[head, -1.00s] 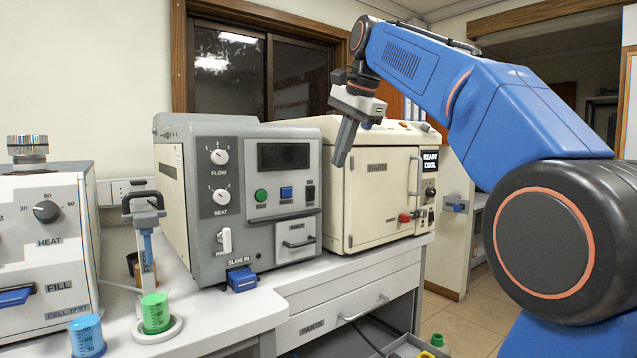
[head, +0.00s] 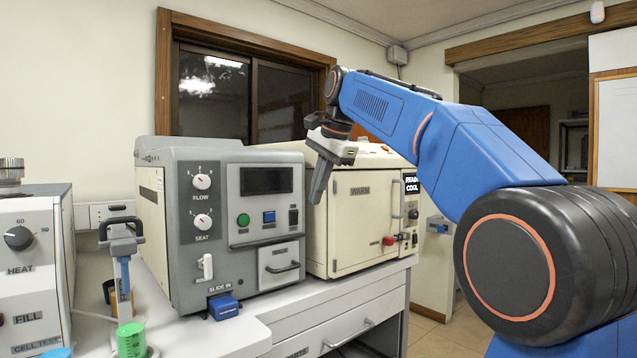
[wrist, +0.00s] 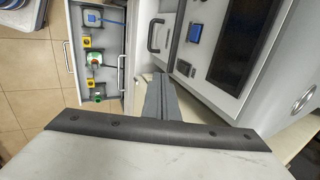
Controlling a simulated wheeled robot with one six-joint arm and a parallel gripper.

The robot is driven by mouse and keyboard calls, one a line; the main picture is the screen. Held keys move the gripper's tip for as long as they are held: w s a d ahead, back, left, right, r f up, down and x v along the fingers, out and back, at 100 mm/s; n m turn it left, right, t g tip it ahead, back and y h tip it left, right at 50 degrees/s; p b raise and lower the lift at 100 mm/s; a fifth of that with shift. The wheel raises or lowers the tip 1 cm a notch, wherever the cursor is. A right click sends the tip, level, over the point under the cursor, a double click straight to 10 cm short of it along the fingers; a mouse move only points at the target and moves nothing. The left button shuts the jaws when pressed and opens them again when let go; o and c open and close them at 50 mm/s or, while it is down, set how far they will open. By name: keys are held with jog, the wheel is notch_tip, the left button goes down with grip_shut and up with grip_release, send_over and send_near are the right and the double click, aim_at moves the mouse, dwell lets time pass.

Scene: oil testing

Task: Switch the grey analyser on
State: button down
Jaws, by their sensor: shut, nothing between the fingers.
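The grey analyser (head: 228,170) stands on the bench in the middle of the head view. Its front has a dark blank screen (head: 266,181), a green round button (head: 243,220), a blue square button (head: 269,217) and a black rocker switch (head: 293,217) at the right. FLOW and SEAT dials are on its left side. My gripper (head: 319,187) is shut and empty, pointing down in front of and right of the analyser's face. In the wrist view the shut fingers (wrist: 160,98) point toward the analyser's front, where the black switch (wrist: 183,67) and blue button (wrist: 194,33) show, apart from the fingertips.
The cream WARM oven (head: 350,205) stands right of the analyser, its display lit READY COOL. A blue slide-in piece (head: 223,307) sticks out below the analyser. A HEAT unit (head: 30,260) and green cup (head: 131,340) are at left. An open drawer (wrist: 97,60) shows in the wrist view.

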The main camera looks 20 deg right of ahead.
aim_at(296, 214)
jog(key=w+a+f, duration=0.2)
jog(key=w+f, duration=0.2)
jog(key=w, duration=0.1)
jog(key=shift+w, duration=0.35)
jog(key=shift+a, duration=0.1)
dwell(0.4)
jog(key=shift+w+a, duration=0.1)
jog(key=shift+w, duration=0.2)
jog(key=shift+r, duration=0.15)
jog(key=shift+r, duration=0.7)
jog(key=shift+s, duration=0.1)
